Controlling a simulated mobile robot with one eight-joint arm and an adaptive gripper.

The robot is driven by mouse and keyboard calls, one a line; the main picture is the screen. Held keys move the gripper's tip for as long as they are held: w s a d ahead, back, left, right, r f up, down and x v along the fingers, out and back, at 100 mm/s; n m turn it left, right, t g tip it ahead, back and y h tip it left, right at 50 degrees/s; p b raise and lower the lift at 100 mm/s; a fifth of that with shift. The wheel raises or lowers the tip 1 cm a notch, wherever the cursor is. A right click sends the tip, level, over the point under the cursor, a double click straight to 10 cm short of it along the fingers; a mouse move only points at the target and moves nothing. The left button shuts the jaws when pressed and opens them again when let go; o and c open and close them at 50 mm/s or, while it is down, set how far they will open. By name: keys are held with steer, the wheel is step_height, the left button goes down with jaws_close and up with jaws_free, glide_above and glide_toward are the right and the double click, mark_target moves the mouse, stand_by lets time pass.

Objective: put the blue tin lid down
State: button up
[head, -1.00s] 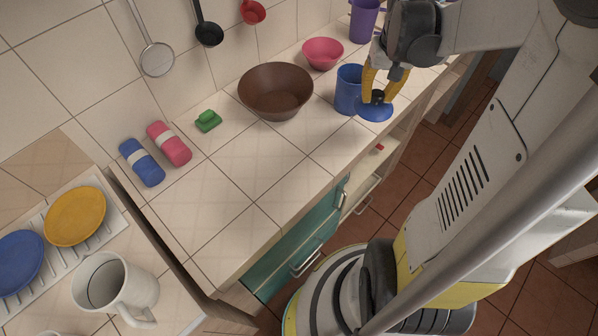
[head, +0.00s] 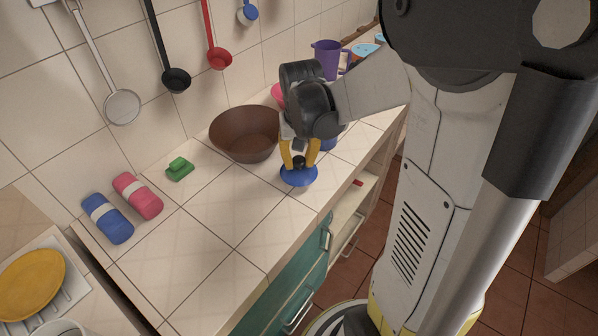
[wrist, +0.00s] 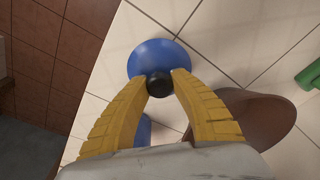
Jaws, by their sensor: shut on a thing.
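The blue tin lid (head: 299,177) has a black knob on top and sits at the front part of the counter, right of the brown bowl. My gripper (head: 300,160) points down, its yellow fingers shut on the lid's black knob. In the wrist view the lid (wrist: 158,54) lies flat beyond the fingertips (wrist: 159,82), over white tiles. I cannot tell whether the lid touches the counter or hovers just above it. A blue canister (wrist: 143,131) shows partly between the fingers; in the head view my arm mostly hides it.
The brown bowl (head: 245,135) stands behind and left of the lid. A green object (head: 179,169) and rolled pink (head: 138,195) and blue (head: 107,218) cloths lie left. A purple jug (head: 327,58) stands at the back. Tiles left and in front of the lid (head: 215,213) are clear.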

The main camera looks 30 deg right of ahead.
mark_target(299, 170)
step_height(299, 170, down, 3)
steer(key=shift+f+b, duration=0.2)
steer(key=shift+b, duration=0.5)
steer(key=shift+r, duration=0.1)
steer(key=o, duration=1)
